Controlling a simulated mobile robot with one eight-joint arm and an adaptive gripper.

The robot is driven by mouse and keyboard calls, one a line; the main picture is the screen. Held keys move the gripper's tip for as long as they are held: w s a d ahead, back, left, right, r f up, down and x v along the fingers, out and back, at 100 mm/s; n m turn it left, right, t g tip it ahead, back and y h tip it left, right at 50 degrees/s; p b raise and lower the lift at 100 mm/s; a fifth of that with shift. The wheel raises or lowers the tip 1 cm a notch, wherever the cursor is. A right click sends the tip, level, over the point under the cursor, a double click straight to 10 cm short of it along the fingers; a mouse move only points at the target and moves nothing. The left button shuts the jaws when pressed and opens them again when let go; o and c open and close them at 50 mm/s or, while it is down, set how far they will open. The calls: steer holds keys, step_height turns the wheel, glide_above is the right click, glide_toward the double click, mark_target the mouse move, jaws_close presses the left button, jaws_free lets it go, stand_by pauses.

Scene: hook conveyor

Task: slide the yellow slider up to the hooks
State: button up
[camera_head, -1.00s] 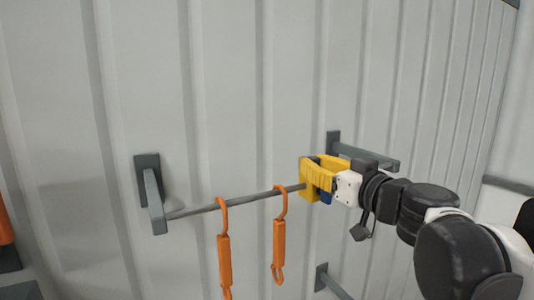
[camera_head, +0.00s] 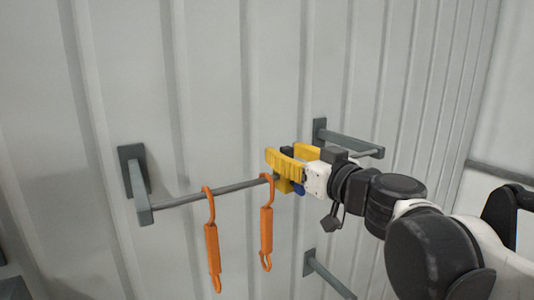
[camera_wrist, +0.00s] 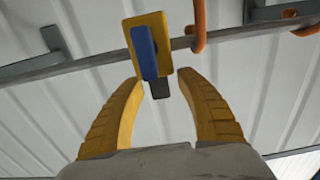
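The yellow slider (camera_head: 284,186) sits on the grey rod, right beside the nearer orange hook (camera_head: 266,225). My gripper (camera_head: 285,162) is at the slider. In the wrist view its yellow fingers (camera_wrist: 160,77) are spread, with tips close to the plate's lower edge; I cannot tell whether they touch. A second orange hook (camera_head: 212,245) hangs further left on the rod.
The rod (camera_head: 180,200) ends at a left wall bracket (camera_head: 138,190). Another bracket (camera_head: 350,142) stands to the right, above my wrist, and a lower one (camera_head: 325,272) is below it. Ribbed wall panels lie close behind.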

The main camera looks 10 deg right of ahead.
steer(key=shift+s, duration=0.1)
steer(key=v, duration=1.2)
steer(key=s+a+f+g+b, duration=0.1)
steer(key=a+f+g+b, duration=0.2)
steer(key=f+b, duration=1)
steer(key=s+a+f+g+b, duration=0.25)
steer(key=f+b, duration=0.35)
steer(key=f, duration=1.5)
steer(key=s+d+f+m+g+h+b, duration=0.1)
steer(key=f+h+b, duration=0.1)
steer(key=f+b, duration=0.4)
steer(key=s+d+f+m+g+h+b, duration=0.1)
steer(key=f+b, duration=0.6)
steer(key=f, duration=0.9)
steer(key=s+d+f+m+g+h+b, duration=0.2)
steer(key=f+b, duration=0.5)
steer(key=f, duration=0.5)
steer(key=shift+s+d+h, duration=0.2)
steer(key=shift+d+h, duration=0.4)
steer(key=shift+d, duration=0.1)
